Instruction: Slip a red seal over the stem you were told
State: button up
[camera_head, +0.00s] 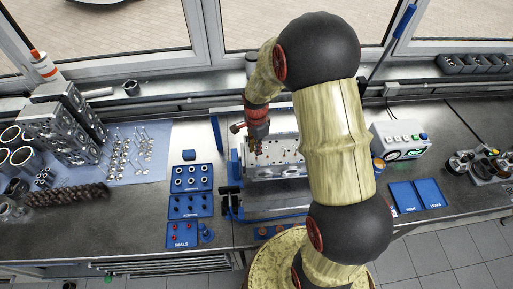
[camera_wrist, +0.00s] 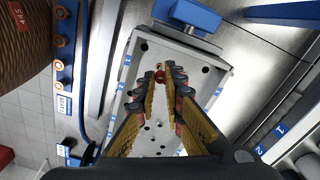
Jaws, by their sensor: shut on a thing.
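My gripper (camera_head: 256,148) is over the metal cylinder head (camera_head: 283,172), which sits in a blue-ended fixture on the bench. In the wrist view my gripper (camera_wrist: 160,80) is shut on a small red seal (camera_wrist: 160,75), held between the fingertips above the grey top face of the cylinder head (camera_wrist: 150,52). I cannot tell whether the seal touches a stem; the fingers hide what lies under it. The blue tray labelled SEALS (camera_head: 183,243) holds several red seals, left of the fixture.
Blue trays of small parts (camera_head: 192,170) stand behind the seals tray. Valves lie on a blue mat (camera_head: 165,135) at left, near a camshaft (camera_head: 68,195). A tester box (camera_head: 400,138) and two blue pads (camera_head: 431,193) are at right. A blue clamp (camera_wrist: 187,14) borders the head.

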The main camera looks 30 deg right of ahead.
jog(key=o, duration=0.7)
jog(key=shift+o, duration=0.2)
notch_tip(320, 180, up, 12)
dwell(0.3)
